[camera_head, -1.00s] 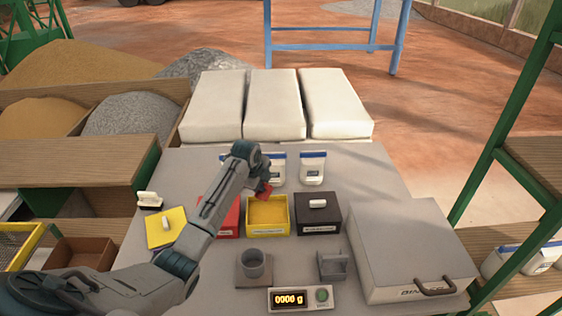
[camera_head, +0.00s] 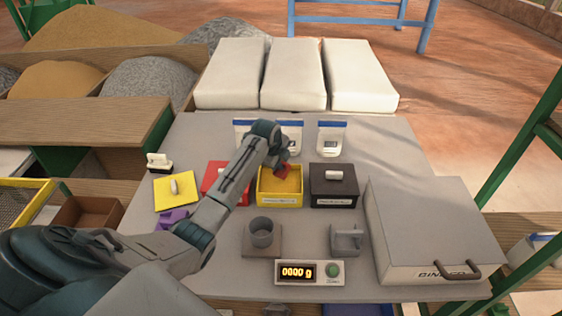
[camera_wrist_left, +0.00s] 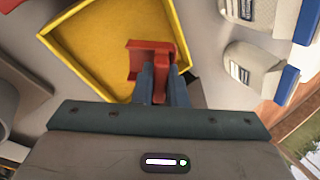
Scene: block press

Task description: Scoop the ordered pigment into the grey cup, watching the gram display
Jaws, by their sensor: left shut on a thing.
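My left gripper (camera_head: 279,163) is shut on a small red scoop (camera_head: 284,171). The scoop is over the back part of the open yellow bin (camera_head: 279,201), which holds yellow pigment. In the left wrist view, the fingers (camera_wrist_left: 160,88) grip the red scoop (camera_wrist_left: 150,52) by its handle, above the yellow bin (camera_wrist_left: 65,60). I cannot tell whether the scoop touches the pigment or holds any. The grey cup (camera_head: 262,236) stands upright on a square plate. The gram display (camera_head: 297,272) in front of it reads zero. My right gripper is out of view.
A red bin (camera_head: 213,175), partly behind my arm, and a lidded black bin (camera_head: 333,187) flank the yellow bin. A yellow lid (camera_head: 172,195) lies at left. A grey holder (camera_head: 346,240) stands right of the cup. A large grey case (camera_head: 435,225) fills the right side. White-and-blue pouches (camera_head: 331,138) stand behind.

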